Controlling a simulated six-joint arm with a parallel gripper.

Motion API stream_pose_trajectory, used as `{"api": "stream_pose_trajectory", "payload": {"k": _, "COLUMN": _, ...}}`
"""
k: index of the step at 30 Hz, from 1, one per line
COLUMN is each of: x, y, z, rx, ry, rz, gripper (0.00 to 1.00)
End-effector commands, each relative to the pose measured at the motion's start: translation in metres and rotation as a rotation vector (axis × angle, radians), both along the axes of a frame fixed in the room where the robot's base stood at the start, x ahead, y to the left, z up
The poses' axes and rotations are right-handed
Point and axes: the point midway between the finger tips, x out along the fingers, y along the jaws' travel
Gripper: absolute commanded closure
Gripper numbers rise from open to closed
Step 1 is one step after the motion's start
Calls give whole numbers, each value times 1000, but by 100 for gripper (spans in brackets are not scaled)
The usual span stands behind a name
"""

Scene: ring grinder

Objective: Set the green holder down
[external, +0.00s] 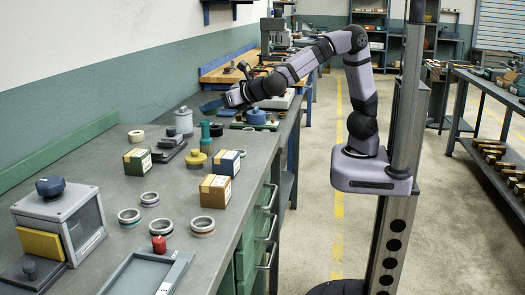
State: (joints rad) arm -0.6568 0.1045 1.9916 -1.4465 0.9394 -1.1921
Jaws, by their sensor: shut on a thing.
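My gripper (227,100) is low over the far part of the grey workbench, its arm reaching in from the right. It is shut on the green holder (228,112), which shows only as a small dark green patch under the jaws. The jaws and the holder are small here, and I cannot tell whether the holder touches the bench. A teal upright cylinder (205,130) stands a little nearer, just behind a yellow knobbed piece (206,147).
A blue round-topped piece (256,117) is right of the gripper. Boxes (215,191), metal rings (203,226), a grey machine (62,215) and a tray with a red knob (150,274) occupy the nearer bench. Bare bench lies along the left wall.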

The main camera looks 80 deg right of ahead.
Motion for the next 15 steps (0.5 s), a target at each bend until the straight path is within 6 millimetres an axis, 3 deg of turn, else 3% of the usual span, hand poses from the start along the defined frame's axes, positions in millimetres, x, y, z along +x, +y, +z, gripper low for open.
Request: {"api": "stream_pose_trajectory", "payload": {"k": 15, "x": 0, "y": 0, "z": 100, "rx": 0, "ry": 0, "rz": 0, "gripper": 81}}
